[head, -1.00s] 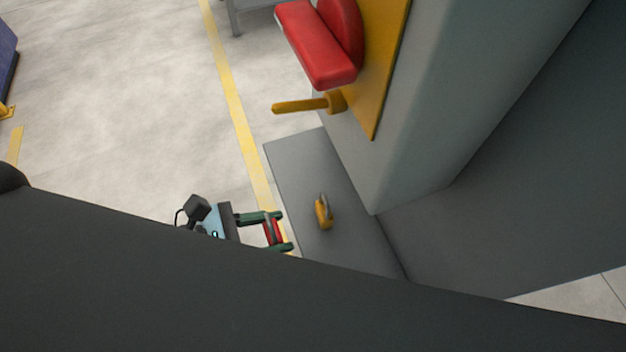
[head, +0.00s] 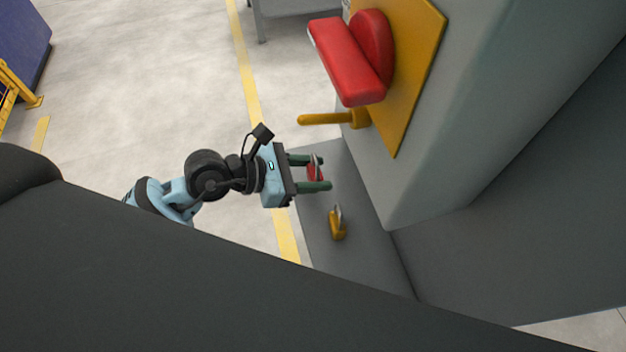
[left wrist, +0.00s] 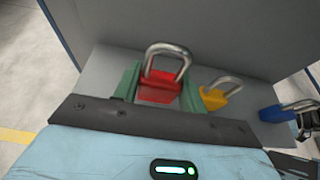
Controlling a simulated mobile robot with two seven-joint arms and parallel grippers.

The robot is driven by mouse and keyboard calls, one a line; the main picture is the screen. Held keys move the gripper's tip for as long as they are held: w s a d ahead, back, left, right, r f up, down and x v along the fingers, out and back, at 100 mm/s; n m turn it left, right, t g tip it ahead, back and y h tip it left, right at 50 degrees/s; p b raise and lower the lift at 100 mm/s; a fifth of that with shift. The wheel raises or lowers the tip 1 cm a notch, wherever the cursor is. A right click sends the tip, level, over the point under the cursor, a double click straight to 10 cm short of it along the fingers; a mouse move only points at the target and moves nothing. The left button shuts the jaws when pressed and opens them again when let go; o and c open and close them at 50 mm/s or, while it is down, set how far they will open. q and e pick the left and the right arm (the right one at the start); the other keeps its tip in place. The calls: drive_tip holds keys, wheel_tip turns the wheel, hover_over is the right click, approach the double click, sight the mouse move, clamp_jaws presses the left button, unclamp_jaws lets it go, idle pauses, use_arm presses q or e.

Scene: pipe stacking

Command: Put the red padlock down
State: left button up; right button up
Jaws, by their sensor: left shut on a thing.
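The red padlock (head: 314,172) is between the green fingers of my left gripper (head: 320,172), which is shut on it. In the left wrist view the red padlock (left wrist: 160,88) has its silver shackle pointing up, between the fingers. The gripper is over the grey ledge (head: 365,255); I cannot tell whether the padlock touches it. A yellow padlock (head: 337,228) stands on the ledge, below the gripper in the head view. It also shows to the right of the red one in the left wrist view (left wrist: 213,98).
A blue padlock (left wrist: 277,113) sits at the right in the left wrist view. A grey pillar carries a yellow panel (head: 420,75) with a red block (head: 350,62) and a yellow handle (head: 333,119). A yellow floor line (head: 249,80) runs beside the ledge.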

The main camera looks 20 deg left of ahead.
use_arm(q)
drive_tip(key=shift+f, duration=1.75)
drive_tip(key=shift+f+b, duration=0.1)
drive_tip(key=shift+b, duration=0.2)
drive_tip(key=o, duration=1)
drive_tip(key=b+v, duration=0.1)
drive_tip(key=v, duration=1.1)
